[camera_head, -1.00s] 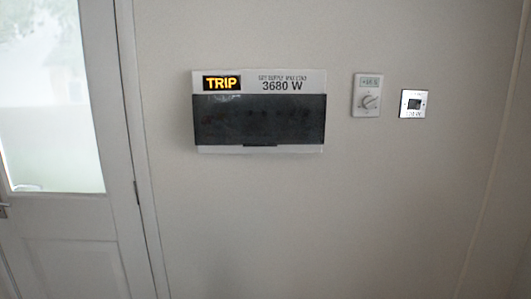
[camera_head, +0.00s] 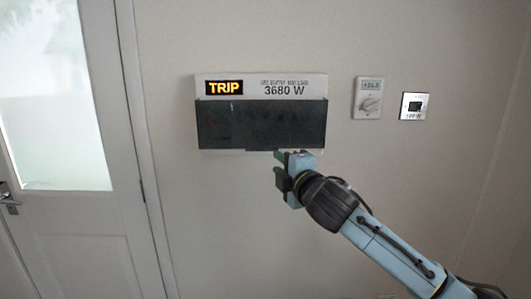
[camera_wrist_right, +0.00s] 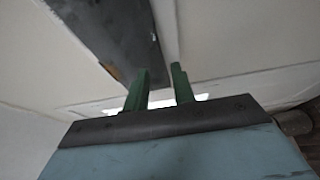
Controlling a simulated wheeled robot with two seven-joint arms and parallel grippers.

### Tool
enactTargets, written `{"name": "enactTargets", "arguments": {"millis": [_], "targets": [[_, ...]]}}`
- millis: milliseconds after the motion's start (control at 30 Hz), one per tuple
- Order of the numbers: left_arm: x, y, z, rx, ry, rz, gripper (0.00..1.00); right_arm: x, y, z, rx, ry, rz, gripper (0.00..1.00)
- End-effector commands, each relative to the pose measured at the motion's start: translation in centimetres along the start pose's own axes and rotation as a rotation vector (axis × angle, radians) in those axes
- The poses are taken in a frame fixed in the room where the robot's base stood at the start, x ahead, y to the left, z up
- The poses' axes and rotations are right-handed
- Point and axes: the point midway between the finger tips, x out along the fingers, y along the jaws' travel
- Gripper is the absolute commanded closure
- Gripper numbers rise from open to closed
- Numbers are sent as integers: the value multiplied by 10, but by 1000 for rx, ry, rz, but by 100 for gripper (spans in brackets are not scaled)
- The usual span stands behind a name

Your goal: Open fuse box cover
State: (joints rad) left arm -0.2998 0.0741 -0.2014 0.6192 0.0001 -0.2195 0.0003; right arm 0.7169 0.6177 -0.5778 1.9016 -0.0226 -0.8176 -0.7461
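The fuse box (camera_head: 235,152) is a white box on the wall with a lit TRIP sign and "3680 W" on its top strip. Its dark cover (camera_head: 255,124) hangs shut over the front. My right gripper (camera_head: 278,163) is just below the bottom edge of the box, right of its middle. In the right wrist view the two green fingers (camera_wrist_right: 160,85) stand apart with nothing between them. The dark cover (camera_wrist_right: 110,35) shows there beyond the fingertips. I cannot tell if a finger touches the cover's lower edge. My left gripper is not in view.
A door (camera_head: 70,230) with a frosted window and a handle is at the left. The wall below the box is otherwise clear.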

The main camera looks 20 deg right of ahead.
Motion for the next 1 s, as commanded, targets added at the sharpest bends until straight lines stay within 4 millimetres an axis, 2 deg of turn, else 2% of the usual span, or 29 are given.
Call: {"name": "enactTargets", "arguments": {"millis": [300, 500, 700, 1000], "targets": [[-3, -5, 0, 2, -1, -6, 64, 54, 1, -1, 2, 1, 0, 75], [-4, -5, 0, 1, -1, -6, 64, 77, 0, -1, 2, 1, 0, 75], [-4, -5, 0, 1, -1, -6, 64, 89, 0, -1, 2, 2, 0, 75], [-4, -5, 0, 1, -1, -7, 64, 90, 0, -1, 1, 2, 0, 75]]}}
